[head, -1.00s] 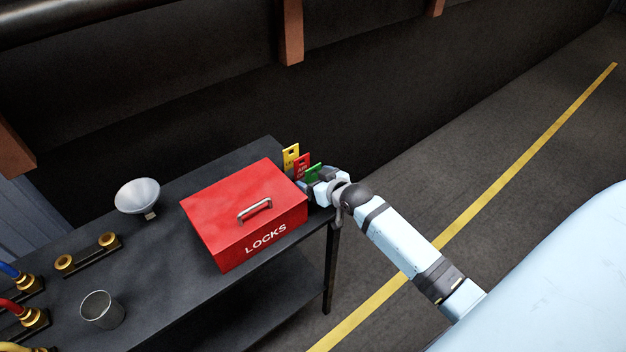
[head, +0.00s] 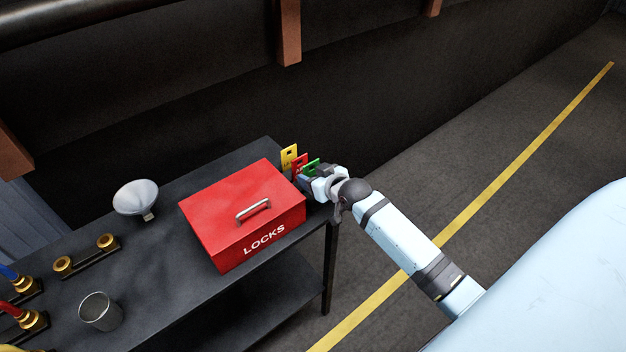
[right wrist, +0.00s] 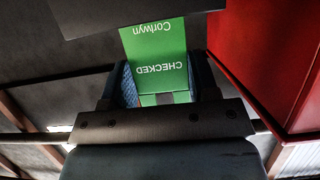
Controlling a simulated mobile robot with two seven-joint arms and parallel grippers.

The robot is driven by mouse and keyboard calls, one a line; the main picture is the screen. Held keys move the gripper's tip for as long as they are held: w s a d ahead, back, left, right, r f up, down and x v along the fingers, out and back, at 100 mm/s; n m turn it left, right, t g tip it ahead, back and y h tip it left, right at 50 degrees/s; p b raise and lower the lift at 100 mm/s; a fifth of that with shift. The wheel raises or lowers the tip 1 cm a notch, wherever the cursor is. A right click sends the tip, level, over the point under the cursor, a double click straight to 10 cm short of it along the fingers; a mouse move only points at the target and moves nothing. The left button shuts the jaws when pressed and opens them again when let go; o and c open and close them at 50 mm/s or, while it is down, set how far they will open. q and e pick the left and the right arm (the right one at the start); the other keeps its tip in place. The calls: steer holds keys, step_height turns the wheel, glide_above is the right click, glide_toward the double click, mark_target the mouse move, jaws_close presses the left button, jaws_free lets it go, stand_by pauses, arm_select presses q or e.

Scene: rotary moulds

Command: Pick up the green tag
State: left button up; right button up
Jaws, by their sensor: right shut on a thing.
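The green tag (head: 311,167) stands at the right end of the dark table, behind the red LOCKS box's right side. My right gripper (head: 317,181) is at it, and its fingers are partly hidden in the head view. In the right wrist view the green tag (right wrist: 158,62) shows the words CHECKED and Corlwyn upside down. It sits between the two fingers of the right gripper (right wrist: 160,88), which is shut on it. I cannot tell whether the tag is clear of its place. My left gripper is not in view.
The red LOCKS box (head: 240,215) stands close to the left of the gripper. A yellow tag (head: 289,156) and a red tag (head: 299,163) stand just beyond the green one. A white bowl-like funnel (head: 136,197) and a metal cup (head: 100,311) are farther left on the table (head: 190,290).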

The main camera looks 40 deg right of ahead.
step_height(320, 180, up, 18)
steer(key=shift+r, duration=0.15)
